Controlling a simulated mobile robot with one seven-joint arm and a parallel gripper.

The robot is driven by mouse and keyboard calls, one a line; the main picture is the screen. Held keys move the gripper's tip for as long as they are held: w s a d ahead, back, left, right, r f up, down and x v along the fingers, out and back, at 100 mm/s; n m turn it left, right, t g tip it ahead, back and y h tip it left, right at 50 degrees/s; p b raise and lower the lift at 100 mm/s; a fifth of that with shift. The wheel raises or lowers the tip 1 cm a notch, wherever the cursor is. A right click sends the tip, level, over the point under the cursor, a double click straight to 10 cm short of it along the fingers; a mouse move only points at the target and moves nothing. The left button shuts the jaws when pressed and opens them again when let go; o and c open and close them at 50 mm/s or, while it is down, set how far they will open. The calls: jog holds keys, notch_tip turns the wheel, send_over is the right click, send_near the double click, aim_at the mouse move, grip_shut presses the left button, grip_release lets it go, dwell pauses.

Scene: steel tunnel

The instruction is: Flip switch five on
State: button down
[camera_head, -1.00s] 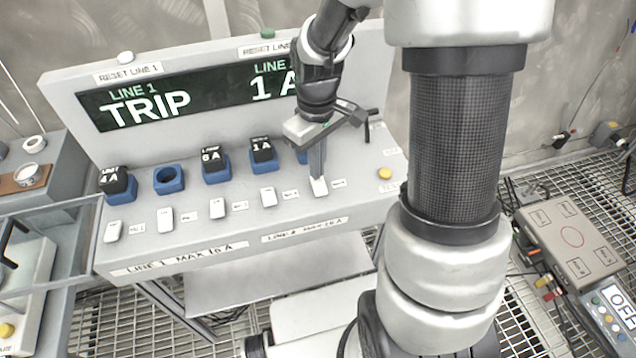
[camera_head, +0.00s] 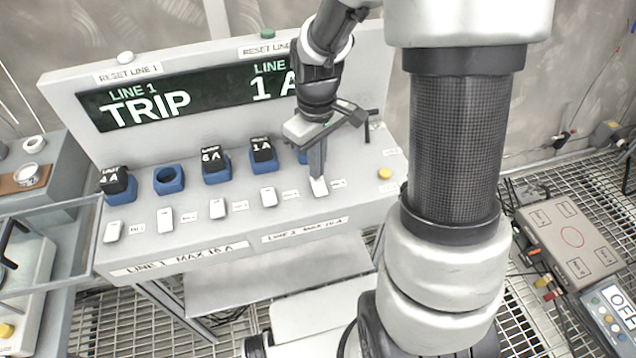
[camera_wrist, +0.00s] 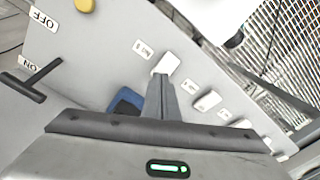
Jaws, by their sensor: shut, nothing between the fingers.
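Switch five (camera_head: 319,187) is the rightmost of a row of white rocker switches on the sloped front of the grey panel (camera_head: 350,205). My gripper (camera_head: 318,174) points down at it, fingers closed together, with the tips at the switch's upper end. In the wrist view the closed fingertips (camera_wrist: 161,80) meet the edge of switch five (camera_wrist: 167,64); whether they press on it I cannot tell. The display (camera_head: 180,95) reads LINE 1 TRIP and LINE 2 1 A, partly hidden by my arm.
Other white switches (camera_head: 268,197) lie to the left. Blue sockets stand behind them, some holding black blocks (camera_head: 262,149); one socket (camera_head: 168,180) is empty. A yellow button (camera_head: 384,173) is to the right. A black T-handle (camera_wrist: 32,76) stands near ON and OFF labels.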

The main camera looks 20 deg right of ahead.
jog(key=shift+f+b, duration=0.6)
jog(key=shift+f, duration=0.25)
dwell(0.7)
jog(key=shift+r, duration=0.1)
jog(key=shift+r+p, duration=2.9)
jog(key=shift+r, duration=0.55)
jog(key=s+r+m+t+p, duration=0.2)
jog(key=s+r, duration=0.2)
jog(key=r, duration=0.5)
jog(key=s+r+m+t+p, duration=0.1)
jog(key=s+r+m+p, duration=0.1)
jog(key=s+r, duration=0.3)
jog(key=s+r+m+t+p, duration=0.2)
jog(key=s+r+p, duration=0.2)
jog(key=r, duration=0.9)
jog(key=shift+s+r+t, duration=0.3)
jog(key=shift+s+r, duration=0.05)
jog(key=shift+s, duration=0.4)
jog(key=shift+a+f, duration=0.1)
